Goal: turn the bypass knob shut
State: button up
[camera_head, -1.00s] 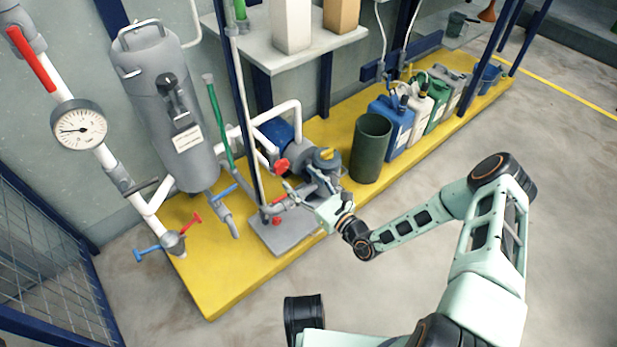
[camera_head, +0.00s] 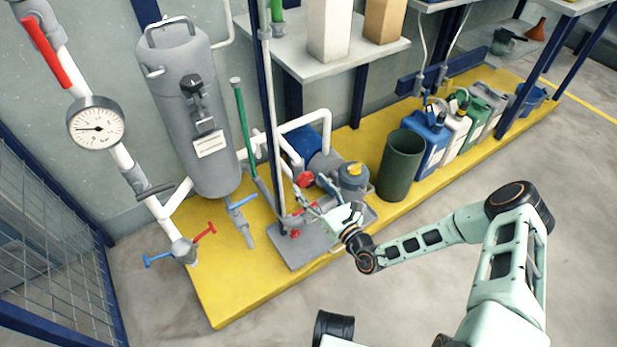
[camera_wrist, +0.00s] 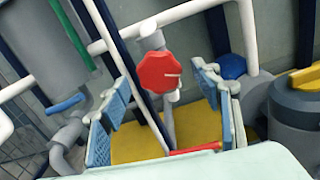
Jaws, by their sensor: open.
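In the wrist view the two blue-padded fingers (camera_wrist: 165,95) stand to the left and right of the knob. The knob appears beyond the fingertips, with no contact visible.
A grey pump with a yellow cap (camera_head: 354,170) stands right of the knob. A red lever (camera_wrist: 195,150) lies low between the fingers. A blue post (camera_head: 272,120) and green-handled rod (camera_head: 241,115) stand left. A dark green bin (camera_head: 400,165) is further right.

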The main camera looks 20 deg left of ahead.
jog(key=shift+x, duration=0.8)
jog(key=c, duration=1.2)
jog(key=shift+o, duration=0.2)
